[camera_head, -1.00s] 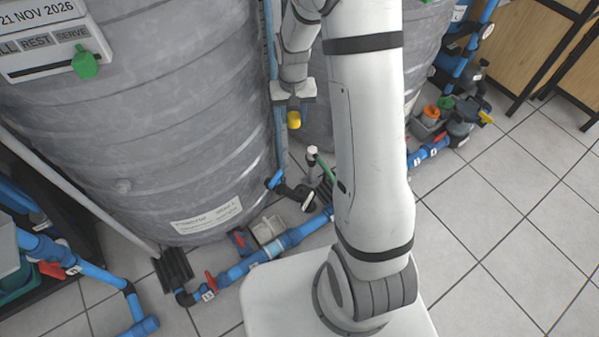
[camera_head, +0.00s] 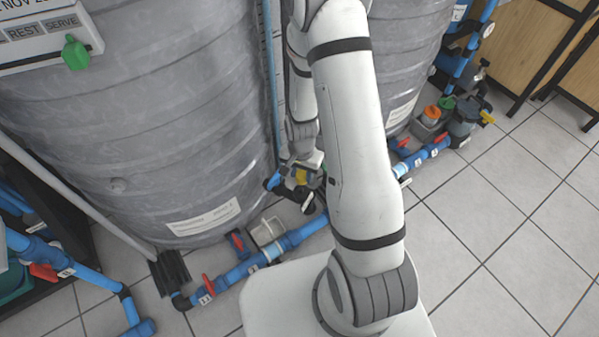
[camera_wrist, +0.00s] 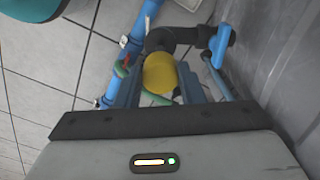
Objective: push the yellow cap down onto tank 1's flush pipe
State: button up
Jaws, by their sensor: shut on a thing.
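The yellow cap (camera_wrist: 159,74) is held between the two fingers of my gripper (camera_wrist: 160,88) in the wrist view. In the head view the cap (camera_head: 301,176) shows as a small yellow patch at my gripper (camera_head: 300,180), low beside the foot of the large grey tank (camera_head: 150,110). Black and blue pipework lies right below and beyond the cap. The cap and gripper cover the flush pipe's top, so I cannot tell whether the cap touches it.
A blue pipe with a red-handled valve (camera_head: 207,284) runs along the floor in front of the tank. A blue valve handle (camera_wrist: 221,42) stands close to the right finger. A grey caddy (camera_head: 427,127) sits farther right. Tiled floor (camera_head: 500,240) at the right is clear.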

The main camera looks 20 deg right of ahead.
aim_at(301, 190)
jog(key=shift+f+b, duration=2.1)
jog(key=shift+f, duration=0.75)
jog(key=shift+a+f, duration=0.1)
jog(key=shift+f, duration=0.25)
jog(key=o, duration=1)
jog(key=shift+r+p, duration=1.4)
jog(key=shift+r, duration=2.45)
